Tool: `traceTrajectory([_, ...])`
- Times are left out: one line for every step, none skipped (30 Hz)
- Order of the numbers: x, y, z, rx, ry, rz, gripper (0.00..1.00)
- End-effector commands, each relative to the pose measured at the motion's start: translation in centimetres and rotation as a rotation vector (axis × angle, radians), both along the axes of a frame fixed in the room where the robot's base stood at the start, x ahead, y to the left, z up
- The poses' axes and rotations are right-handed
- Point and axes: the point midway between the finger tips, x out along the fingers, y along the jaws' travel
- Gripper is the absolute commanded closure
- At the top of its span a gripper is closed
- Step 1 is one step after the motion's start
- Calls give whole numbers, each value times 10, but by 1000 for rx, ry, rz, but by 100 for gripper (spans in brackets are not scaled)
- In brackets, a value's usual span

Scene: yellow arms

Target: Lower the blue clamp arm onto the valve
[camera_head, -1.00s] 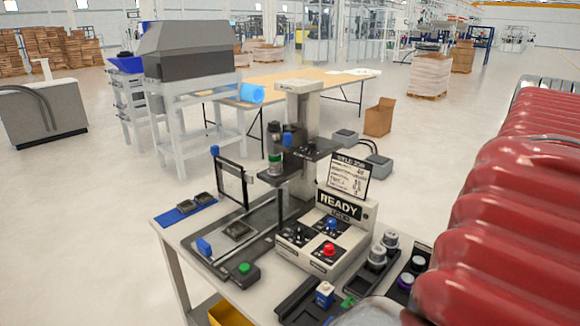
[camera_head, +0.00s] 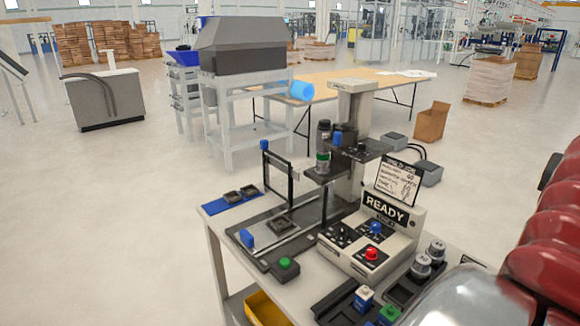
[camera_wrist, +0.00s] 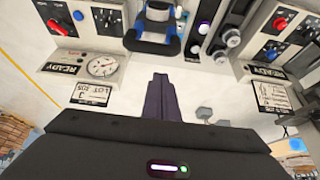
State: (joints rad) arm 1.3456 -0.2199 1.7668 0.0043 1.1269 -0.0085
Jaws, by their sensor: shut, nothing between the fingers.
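A blue clamp fixture (camera_wrist: 150,46) shows at the top centre of the wrist view, which looks upside down. A grey and dark part (camera_wrist: 158,12), perhaps the valve, sits at the fixture. Which blue piece is the clamp arm, and whether it is raised, I cannot tell. My gripper (camera_wrist: 160,78) is shut and empty, its dark fingers together and apart from the fixture in the picture. I do not make out this fixture or my gripper in the head view.
In the wrist view, consoles with knobs stand at left (camera_wrist: 60,62) and right (camera_wrist: 270,72); the left one has a round gauge (camera_wrist: 102,66). White-capped cylinders (camera_wrist: 228,38) stand nearby. The head view shows a press station (camera_head: 352,130) on a bench, with open floor at left.

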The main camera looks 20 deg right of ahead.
Motion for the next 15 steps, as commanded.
traceTrajectory([1,-5,1,0,0,0,100])
traceTrajectory([1,-7,1,1,0,0,100])
traceTrajectory([2,-10,2,1,0,0,100])
traceTrajectory([3,-13,3,1,0,1,100])
traceTrajectory([2,-9,8,-2,0,0,100])
traceTrajectory([1,-6,12,-3,0,1,100])
traceTrajectory([1,-3,16,-3,-1,1,100])
traceTrajectory([0,-1,18,-3,-1,2,100])
traceTrajectory([0,2,22,-2,0,2,100])
traceTrajectory([0,4,25,-3,0,3,100])
traceTrajectory([-1,6,29,-3,-1,4,100])
traceTrajectory([-1,10,34,-3,-1,4,100])
traceTrajectory([-2,12,38,-4,-1,4,100])
traceTrajectory([-2,15,42,-4,-1,4,100])
traceTrajectory([-3,19,46,-3,0,5,100])
